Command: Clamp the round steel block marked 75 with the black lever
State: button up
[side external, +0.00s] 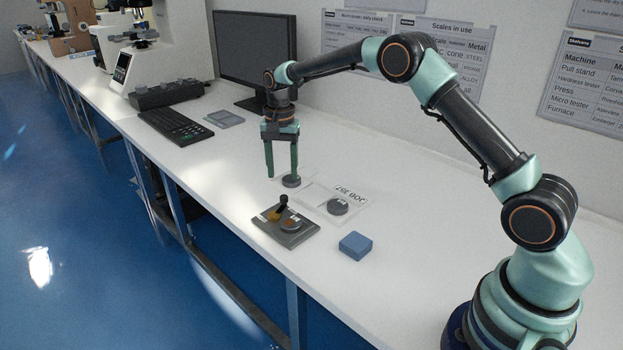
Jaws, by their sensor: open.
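My gripper (281,175) points down with its two green fingers apart and nothing seen between them. A round grey steel block (291,182) sits at the right fingertip; whether they touch I cannot tell. A second round grey block (338,207) lies on a pale card to the right. A dark flat fixture (300,237) lies nearer the bench's front edge. The numbers on the blocks are too small to read, so I cannot tell which one is marked 75.
A white label (351,195) with upside-down print lies behind the second block. A blue box (355,245) sits right of the fixture. A keyboard (172,125), small grey pad (225,118) and monitor (254,58) stand farther back. The white bench right of the blue box is clear.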

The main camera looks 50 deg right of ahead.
aim_at(284, 197)
notch_tip(284, 197, down, 7)
jog(key=shift+r, duration=0.15)
grip_shut()
